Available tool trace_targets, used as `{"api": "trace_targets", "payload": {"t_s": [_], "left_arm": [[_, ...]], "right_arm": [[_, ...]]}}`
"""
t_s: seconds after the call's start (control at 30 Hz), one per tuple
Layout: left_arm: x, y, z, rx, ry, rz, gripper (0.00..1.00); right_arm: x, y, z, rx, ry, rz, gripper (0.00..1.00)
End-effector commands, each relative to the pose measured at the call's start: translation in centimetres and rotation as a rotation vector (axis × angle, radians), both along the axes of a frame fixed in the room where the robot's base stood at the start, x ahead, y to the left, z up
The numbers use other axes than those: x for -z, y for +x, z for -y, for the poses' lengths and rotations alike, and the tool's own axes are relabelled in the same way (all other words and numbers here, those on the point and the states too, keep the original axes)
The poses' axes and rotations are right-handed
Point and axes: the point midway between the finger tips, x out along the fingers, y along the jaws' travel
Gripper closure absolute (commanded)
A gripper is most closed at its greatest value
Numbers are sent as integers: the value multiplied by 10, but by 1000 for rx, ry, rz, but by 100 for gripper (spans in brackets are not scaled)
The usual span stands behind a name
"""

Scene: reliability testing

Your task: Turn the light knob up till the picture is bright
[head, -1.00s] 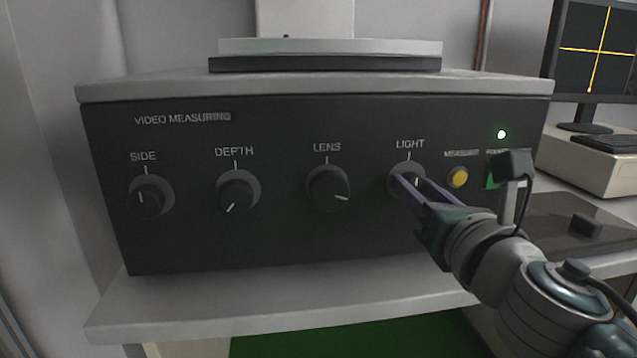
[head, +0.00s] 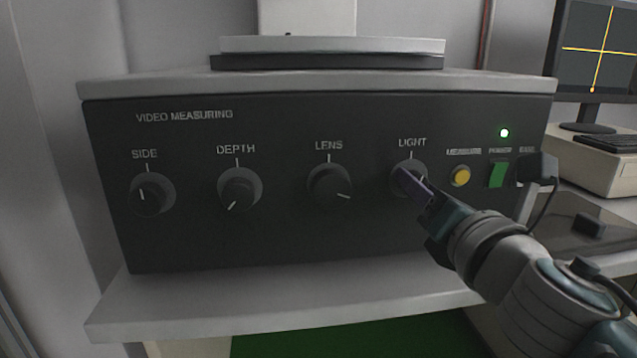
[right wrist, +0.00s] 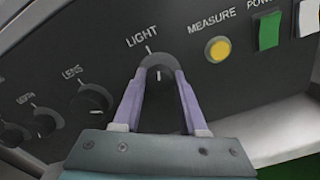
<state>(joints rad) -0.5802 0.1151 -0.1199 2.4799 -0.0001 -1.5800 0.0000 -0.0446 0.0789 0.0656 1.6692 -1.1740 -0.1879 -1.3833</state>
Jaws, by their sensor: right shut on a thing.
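The light knob (head: 399,176) is a dark round knob under the LIGHT label on the black front panel of the video measuring box. My right gripper (head: 412,181) is shut on it, one purple finger on each side, as the right wrist view also shows around the knob (right wrist: 159,77). A short white mark shows on the knob between the fingers. The fingers hide part of the knob in the head view. The picture is on the monitor (head: 592,68) at the far right: a yellow cross on a dark grey ground. My left gripper is not in view.
The side knob (head: 150,196), depth knob (head: 239,190) and lens knob (head: 328,186) sit to the left. A yellow measure button (head: 460,176) and a green power switch (head: 498,174) are close on the right.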

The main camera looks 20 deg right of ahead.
Motion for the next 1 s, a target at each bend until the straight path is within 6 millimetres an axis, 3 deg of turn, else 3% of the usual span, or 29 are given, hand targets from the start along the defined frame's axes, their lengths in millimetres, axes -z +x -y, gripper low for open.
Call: {"api": "trace_targets", "payload": {"t_s": [1.0], "left_arm": [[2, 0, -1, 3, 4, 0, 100]], "right_arm": [[1, 0, 1, 0, 942, 226, 100]]}}
